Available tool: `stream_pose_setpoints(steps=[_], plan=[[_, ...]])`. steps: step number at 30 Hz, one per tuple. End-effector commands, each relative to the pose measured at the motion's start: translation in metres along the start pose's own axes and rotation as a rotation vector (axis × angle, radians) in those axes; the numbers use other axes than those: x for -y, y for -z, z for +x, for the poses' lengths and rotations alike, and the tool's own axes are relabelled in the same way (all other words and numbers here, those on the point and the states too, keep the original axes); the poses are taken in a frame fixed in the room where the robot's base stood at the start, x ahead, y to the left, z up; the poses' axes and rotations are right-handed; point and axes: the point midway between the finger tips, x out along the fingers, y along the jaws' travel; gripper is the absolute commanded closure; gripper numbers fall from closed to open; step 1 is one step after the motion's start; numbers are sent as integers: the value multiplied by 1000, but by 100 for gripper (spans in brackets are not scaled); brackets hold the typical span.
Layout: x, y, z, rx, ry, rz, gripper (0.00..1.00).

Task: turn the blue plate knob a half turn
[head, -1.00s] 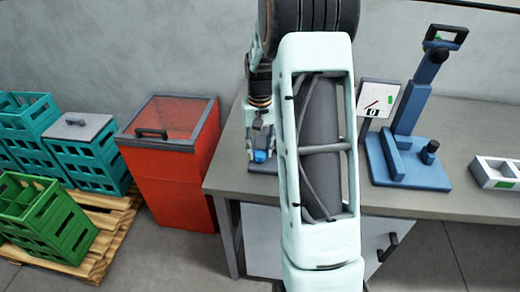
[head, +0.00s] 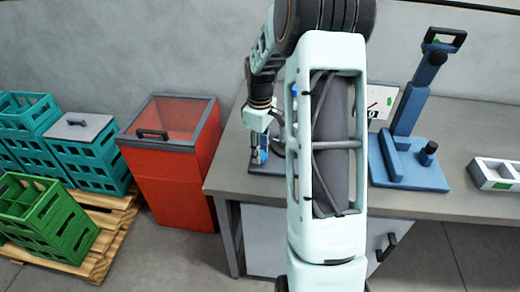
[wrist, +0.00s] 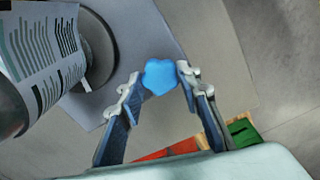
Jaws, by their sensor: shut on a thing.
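The blue plate knob (wrist: 161,77) is a lobed knob near the top middle of the wrist view. My gripper (wrist: 161,73) has one finger on each side of it, with the fingertips closed against its sides. In the head view my gripper (head: 259,143) points down at the left end of the bench, over a dark base plate (head: 262,168). Only a small blue patch of the knob shows there, and my arm hides much of the device. The wrist view shows a grey round reel part (wrist: 97,48) and a striped label strip (wrist: 42,52) left of the knob.
On the bench (head: 455,200), a blue stand (head: 408,170) with a dark knob and a white tray (head: 492,172) stand to the right. A red bin (head: 172,165) stands left of the bench. Green crates (head: 45,215) and teal crates (head: 85,155) are farther left.

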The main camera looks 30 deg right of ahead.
Motion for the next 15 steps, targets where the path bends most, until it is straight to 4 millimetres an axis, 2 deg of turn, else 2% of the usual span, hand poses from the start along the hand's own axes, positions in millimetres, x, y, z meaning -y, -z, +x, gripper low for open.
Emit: stream_pose_setpoints(steps=[6, 15], plan=[[0, 0, -1, 0, 0, -151, 92], [0, 0, 0, 0, -1, -269, 92]])
